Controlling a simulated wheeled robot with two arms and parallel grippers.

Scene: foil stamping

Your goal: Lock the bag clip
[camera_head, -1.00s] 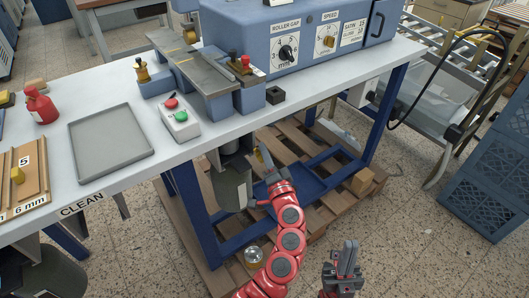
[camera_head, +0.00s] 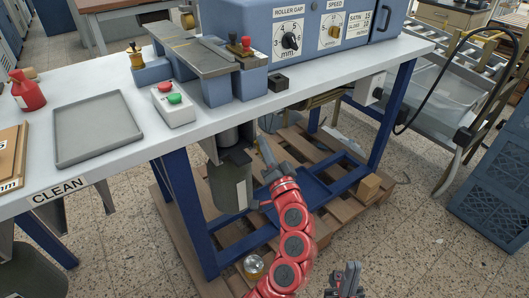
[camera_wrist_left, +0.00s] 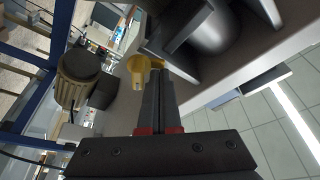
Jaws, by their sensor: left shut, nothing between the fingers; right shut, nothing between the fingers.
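A yellow lever-like piece (camera_wrist_left: 138,68), which I take for the bag clip, is in the left wrist view just left of my left fingertips. It looks close to them or touching; I cannot tell which. My left gripper (camera_wrist_left: 158,78) is shut with nothing between its fingers. In the head view my left gripper (camera_head: 265,146) is under the table edge, right of the grey bag or canister (camera_head: 231,180), and I cannot make out the yellow piece there. My right gripper (camera_head: 350,272) is shut and empty at the bottom, away from the table.
The white table (camera_head: 205,135) carries the blue machine (camera_head: 290,40), a grey tray (camera_head: 97,128) and a button box (camera_head: 172,103). Blue table legs (camera_head: 188,205) and a wooden pallet (camera_head: 300,155) surround the space below.

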